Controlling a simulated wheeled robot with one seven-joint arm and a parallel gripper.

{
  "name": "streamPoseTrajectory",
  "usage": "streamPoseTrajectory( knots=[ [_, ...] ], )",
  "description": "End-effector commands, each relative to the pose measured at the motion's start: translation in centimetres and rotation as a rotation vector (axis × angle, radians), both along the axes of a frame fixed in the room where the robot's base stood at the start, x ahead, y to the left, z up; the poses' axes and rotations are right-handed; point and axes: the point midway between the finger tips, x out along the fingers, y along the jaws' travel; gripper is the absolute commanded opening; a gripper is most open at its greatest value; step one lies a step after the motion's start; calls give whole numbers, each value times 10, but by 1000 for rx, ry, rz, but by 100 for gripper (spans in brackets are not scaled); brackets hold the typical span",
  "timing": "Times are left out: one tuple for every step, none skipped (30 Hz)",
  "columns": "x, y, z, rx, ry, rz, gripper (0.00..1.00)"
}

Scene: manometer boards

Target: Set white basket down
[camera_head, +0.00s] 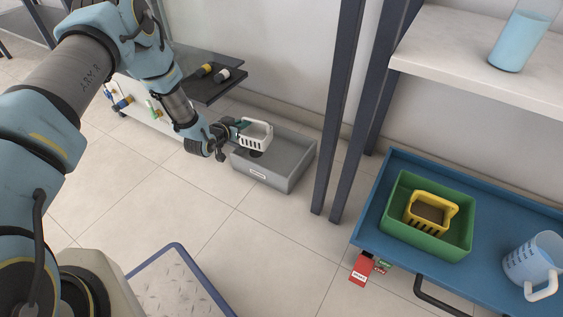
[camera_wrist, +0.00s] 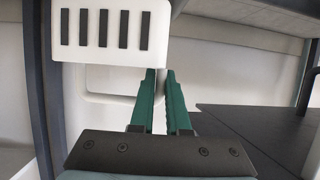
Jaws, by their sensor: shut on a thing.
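The white basket (camera_head: 256,135) is small, with slotted sides and a handle. My gripper (camera_head: 238,126) is shut on it and holds it at or just over the grey bin (camera_head: 298,171) on the floor. In the wrist view the green fingers of my gripper (camera_wrist: 161,88) close on the basket's white handle. The slotted wall of the white basket (camera_wrist: 105,52) fills the upper left there. I cannot tell whether the basket's underside touches anything.
A low dark shelf (camera_head: 215,88) holding two small cylinders stands behind the arm. Dark posts (camera_head: 343,110) rise right of the bin. A blue cart (camera_head: 385,185) at right carries a green bin (camera_head: 462,245) with a yellow basket (camera_head: 430,212) and a blue jug (camera_head: 533,262).

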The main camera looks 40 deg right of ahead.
Motion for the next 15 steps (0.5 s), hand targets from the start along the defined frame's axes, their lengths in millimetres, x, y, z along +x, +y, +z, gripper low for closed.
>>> streamPoseTrajectory(
  knots=[
    [-15,-18,-6,-2,-1,-43,0],
    [-22,-27,-7,-3,-2,-66,0],
    [-30,-36,-10,-2,-1,-90,0],
    [-35,-42,-12,-1,-1,-108,0],
    [-40,-47,-13,-1,-1,-121,0],
    [-45,-52,-13,-1,0,-134,0],
    [-48,-56,-14,-2,0,-142,0],
    [-50,-58,-15,-1,0,-149,0],
    [-53,-60,-18,0,1,-156,0],
    [-54,-61,-20,0,1,-159,0],
    [-54,-61,-24,1,1,-160,0],
    [-55,-61,-29,1,1,-161,0],
    [-55,-61,-34,0,2,-161,0],
    [-54,-61,-39,0,2,-160,0],
    [-54,-61,-47,0,2,-160,0]
  ],
)
